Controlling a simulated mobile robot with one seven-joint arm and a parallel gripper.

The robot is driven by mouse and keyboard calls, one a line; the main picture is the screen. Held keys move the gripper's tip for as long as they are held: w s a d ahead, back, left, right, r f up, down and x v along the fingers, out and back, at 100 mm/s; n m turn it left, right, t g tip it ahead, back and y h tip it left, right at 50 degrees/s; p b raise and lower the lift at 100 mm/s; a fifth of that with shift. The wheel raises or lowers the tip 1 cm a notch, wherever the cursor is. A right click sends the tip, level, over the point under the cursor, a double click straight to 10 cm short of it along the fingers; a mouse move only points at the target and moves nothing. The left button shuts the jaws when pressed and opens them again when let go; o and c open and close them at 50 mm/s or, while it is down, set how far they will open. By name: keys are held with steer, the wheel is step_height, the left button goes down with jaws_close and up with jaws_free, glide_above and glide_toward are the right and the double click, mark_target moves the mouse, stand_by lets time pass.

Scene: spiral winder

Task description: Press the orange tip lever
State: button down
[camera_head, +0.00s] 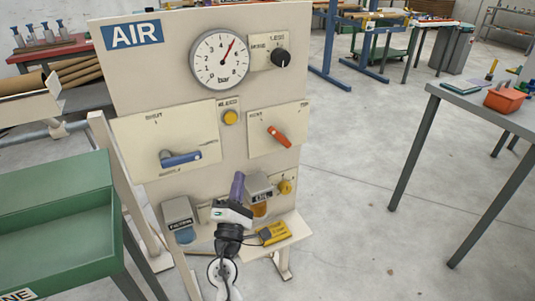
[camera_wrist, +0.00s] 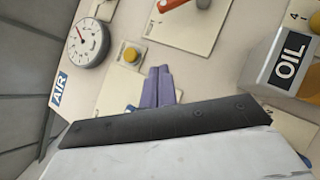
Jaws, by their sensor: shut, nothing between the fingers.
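The orange lever (camera_head: 279,137) sits on a cream plate on the right side of the AIR panel, slanting down to the right in the head view. In the wrist view part of it shows at the top edge (camera_wrist: 174,4), cut off by the frame. My gripper (camera_head: 238,178) has purple fingers, shut and empty, in front of the lower panel. It is below and left of the orange lever and apart from it. In the wrist view the shut fingers (camera_wrist: 159,74) point up, below the yellow button (camera_wrist: 132,54).
The panel carries a pressure gauge (camera_head: 219,60), a black knob (camera_head: 281,58) and a blue lever (camera_head: 181,159). The OIL unit (camera_wrist: 287,64) stands out close right of my gripper. A yellow device (camera_head: 274,233) lies on the small shelf. A green cart (camera_head: 50,222) stands left.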

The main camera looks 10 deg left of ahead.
steer(key=shift+n+h, duration=0.5)
steer(key=shift+h, duration=0.3)
steer(key=d+f, duration=0.2)
steer(key=f, duration=0.1)
steer(key=shift+w+d+f, duration=0.1)
steer(key=shift+d, duration=0.15)
steer(key=p, duration=0.4)
glide_toward(280, 137)
steer(key=w+a+r, duration=0.1)
steer(key=w+a, duration=0.3)
steer(key=a, duration=0.1)
steer(key=shift+w+d+r+p, duration=0.35)
steer(key=shift+d+r+p, duration=0.15)
steer(key=shift+d+r, duration=0.1)
steer(key=shift+w+d+r+p, duration=0.3)
steer(key=shift+d+r+p, duration=0.25)
steer(key=shift+d, duration=0.1)
steer(key=shift+r, duration=0.1)
